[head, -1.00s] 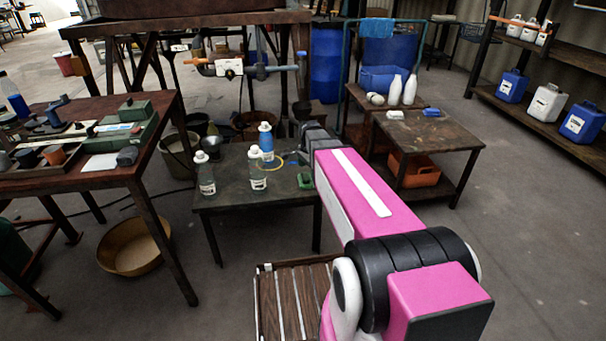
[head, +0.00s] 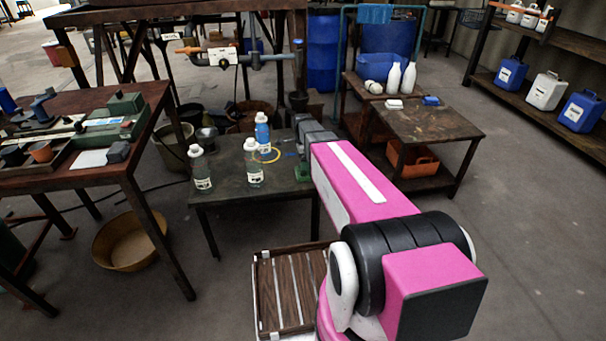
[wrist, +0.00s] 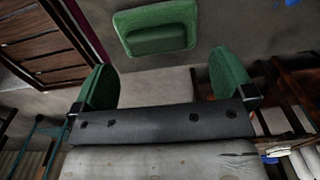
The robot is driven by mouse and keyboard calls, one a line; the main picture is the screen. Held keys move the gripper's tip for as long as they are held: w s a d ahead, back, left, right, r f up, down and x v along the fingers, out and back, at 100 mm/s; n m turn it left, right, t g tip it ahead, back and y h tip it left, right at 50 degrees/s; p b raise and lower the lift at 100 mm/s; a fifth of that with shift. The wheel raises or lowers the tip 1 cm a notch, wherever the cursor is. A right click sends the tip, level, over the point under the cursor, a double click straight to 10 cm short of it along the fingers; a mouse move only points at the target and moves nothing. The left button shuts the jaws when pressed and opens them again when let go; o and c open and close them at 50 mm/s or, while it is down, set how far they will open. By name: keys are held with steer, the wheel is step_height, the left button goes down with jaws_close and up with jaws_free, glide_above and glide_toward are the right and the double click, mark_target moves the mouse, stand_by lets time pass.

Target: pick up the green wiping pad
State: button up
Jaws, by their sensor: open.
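The green wiping pad (head: 302,172) lies near the right edge of the low dark table, partly covered by my arm in the head view. In the wrist view the pad (wrist: 155,28) is a rounded green block with a raised middle, near the top of the picture. My gripper (wrist: 165,78) is open, with its two green fingers wide apart and nothing between them. The pad is ahead of the fingers, apart from them and roughly centred between them. In the head view my arm hides much of the gripper.
Two clear bottles (head: 254,166) and a blue bottle (head: 263,133) stand on the same low table (head: 226,190), left of the pad. A side table (head: 430,122) stands to the right, and a wooden slatted rack (head: 290,290) is in front.

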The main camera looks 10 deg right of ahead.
mark_target(303, 172)
steer(key=f, duration=0.5)
steer(key=shift+s, duration=0.2)
steer(key=shift+r, duration=0.1)
steer(key=c, duration=1)
